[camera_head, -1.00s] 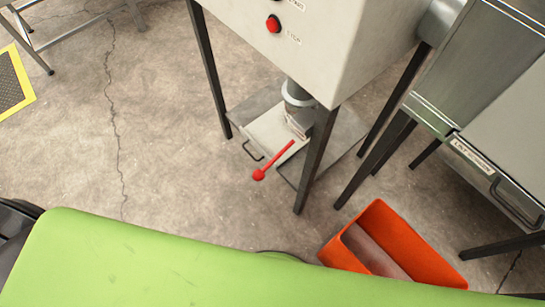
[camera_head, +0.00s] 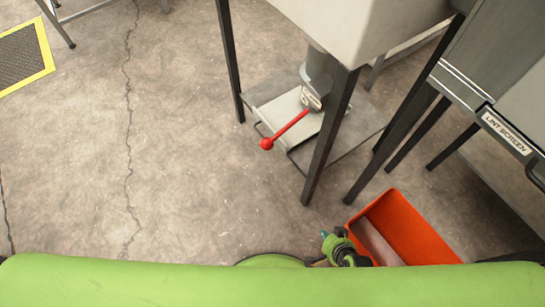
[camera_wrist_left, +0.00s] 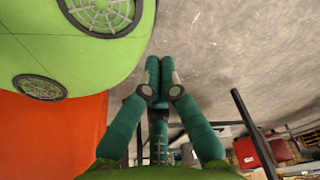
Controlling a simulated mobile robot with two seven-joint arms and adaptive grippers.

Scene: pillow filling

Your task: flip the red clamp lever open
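The red clamp lever (camera_head: 286,130) has a round knob at its lower left end. It slants from the grey clamp (camera_head: 311,99) on the machine's spout (camera_head: 319,70) out over the low shelf's front edge. My right gripper (camera_head: 326,237) shows only in part beside the orange bin, well below and right of the lever, touching nothing I can make out. Whether its fingers are open or shut is unclear. My left gripper (camera_wrist_left: 160,72) shows in the left wrist view with its teal fingertips together and nothing visible between them. It is not seen in the head view.
The orange bin (camera_head: 424,233) stands on the floor at the lower right. Dark machine legs (camera_head: 330,136) rise right of the lever. A cabinet marked LINT SCREEN (camera_head: 508,132) stands farther right. The floor (camera_head: 190,170) left of the lever is clear.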

